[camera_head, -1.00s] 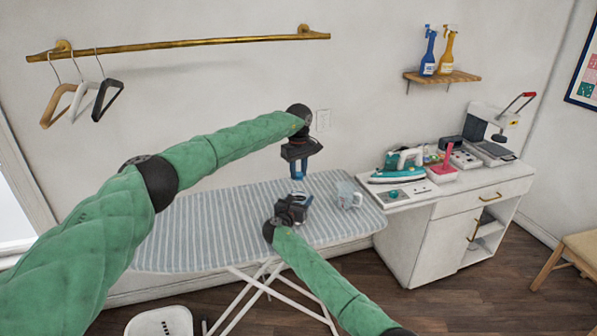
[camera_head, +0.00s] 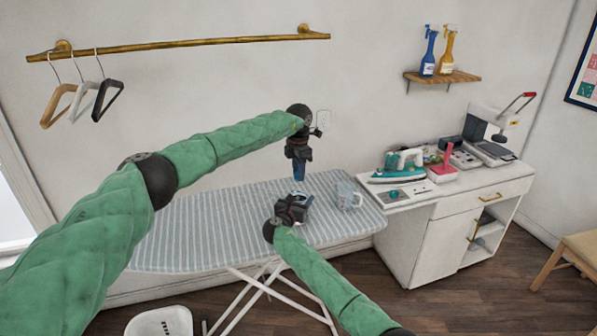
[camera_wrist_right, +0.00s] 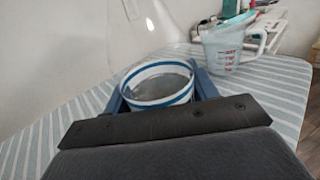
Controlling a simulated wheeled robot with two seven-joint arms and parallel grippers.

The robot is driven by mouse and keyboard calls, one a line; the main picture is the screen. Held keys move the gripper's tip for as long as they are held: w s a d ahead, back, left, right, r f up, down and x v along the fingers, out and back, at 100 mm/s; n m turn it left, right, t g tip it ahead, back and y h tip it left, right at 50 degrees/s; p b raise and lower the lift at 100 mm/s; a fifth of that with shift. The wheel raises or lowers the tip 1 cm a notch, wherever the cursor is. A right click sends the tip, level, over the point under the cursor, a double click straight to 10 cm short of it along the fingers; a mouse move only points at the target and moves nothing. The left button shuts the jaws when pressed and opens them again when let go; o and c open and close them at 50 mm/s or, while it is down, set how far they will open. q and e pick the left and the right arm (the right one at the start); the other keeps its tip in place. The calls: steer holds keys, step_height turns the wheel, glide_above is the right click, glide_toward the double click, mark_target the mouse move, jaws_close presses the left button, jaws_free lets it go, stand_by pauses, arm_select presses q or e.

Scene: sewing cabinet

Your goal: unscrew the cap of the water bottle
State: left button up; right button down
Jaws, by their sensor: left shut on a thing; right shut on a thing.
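The water bottle (camera_wrist_right: 158,98) is clear with a white and blue band, and stands between the blue fingers of my right gripper (camera_wrist_right: 160,86) in the right wrist view. My right gripper (camera_head: 300,203) is shut on it, low over the ironing board. In the head view the bottle is mostly hidden by the grippers. My left gripper (camera_head: 299,174) points straight down just above the right one, at the bottle's top. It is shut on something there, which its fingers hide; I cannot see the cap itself.
The striped ironing board (camera_head: 215,220) lies below, with free room to the left. A measuring jug (camera_head: 347,196) stands close to the right of my right gripper; it also shows in the right wrist view (camera_wrist_right: 222,48). A white cabinet (camera_head: 440,222) with an iron (camera_head: 398,168) stands to the right.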

arm_select(q)
steer(key=n, duration=0.4)
arm_select(e)
steer(key=shift+a, duration=0.1)
arm_select(q)
steer(key=n, duration=0.4)
steer(key=shift+n, duration=0.3)
arm_select(e)
steer(key=shift+s, duration=0.1)
arm_select(q)
steer(key=n, duration=0.6)
steer(key=shift+w+r+n, duration=0.1)
steer(key=shift+n, duration=0.3)
steer(key=n, duration=0.7)
arm_select(e)
steer(key=shift+f, duration=0.1)
arm_select(q)
steer(key=n, duration=0.7)
steer(key=shift+n, duration=0.4)
steer(key=shift+a+r, duration=0.1)
steer(key=shift+r, duration=0.4)
steer(key=shift+r, duration=0.65)
